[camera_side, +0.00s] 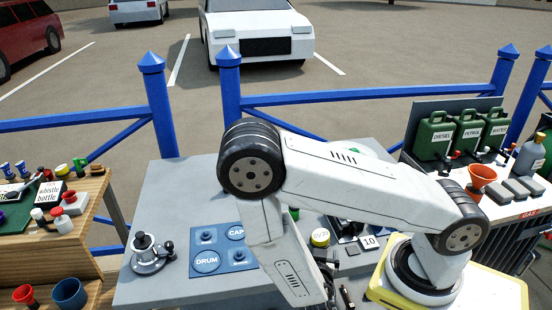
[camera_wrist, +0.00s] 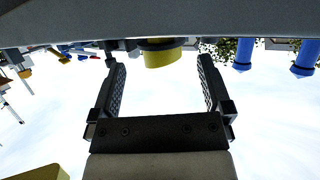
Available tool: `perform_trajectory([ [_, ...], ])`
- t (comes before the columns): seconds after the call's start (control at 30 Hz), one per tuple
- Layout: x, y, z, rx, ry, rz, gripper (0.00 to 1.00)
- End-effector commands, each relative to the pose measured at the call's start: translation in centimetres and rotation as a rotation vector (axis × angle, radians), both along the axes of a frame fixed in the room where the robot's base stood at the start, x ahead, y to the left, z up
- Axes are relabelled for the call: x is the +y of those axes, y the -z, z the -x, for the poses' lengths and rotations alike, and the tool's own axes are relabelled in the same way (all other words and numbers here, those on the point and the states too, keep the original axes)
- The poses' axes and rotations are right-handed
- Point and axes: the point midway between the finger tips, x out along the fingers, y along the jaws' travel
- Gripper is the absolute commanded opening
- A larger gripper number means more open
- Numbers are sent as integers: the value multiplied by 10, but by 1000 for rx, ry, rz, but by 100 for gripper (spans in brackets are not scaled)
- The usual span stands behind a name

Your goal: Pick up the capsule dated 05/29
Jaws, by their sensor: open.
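A yellow round piece (camera_side: 320,237) with dark marks on its top stands on the grey table, just right of my forearm in the side view; its marks are too small to read as a date. In the wrist view, which appears upside down, a yellow cylinder (camera_wrist: 165,56) with a dark band shows between and beyond my fingertips, perhaps the same piece. My gripper (camera_wrist: 158,66) is open and nothing sits between its fingers. In the side view it is mostly hidden behind my forearm. I cannot make out 05/29 on anything.
A blue tray (camera_side: 221,262) marked DRUM and CAP and a metal device (camera_side: 146,254) are on the grey table (camera_side: 180,190). A block marked 10 (camera_side: 369,242) lies right of the yellow piece. Green jerrycans (camera_side: 433,135) stand at right, a cluttered wooden bench (camera_side: 85,235) at left.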

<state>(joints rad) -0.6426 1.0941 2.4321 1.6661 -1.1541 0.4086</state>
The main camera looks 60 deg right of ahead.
Motion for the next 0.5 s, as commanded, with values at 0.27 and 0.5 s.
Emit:
perform_trajectory([
  [0.27, -2, 1, -1, -1, 0, 0, 100],
  [0.5, -9, 3, -4, 0, 3, 1, 100],
])
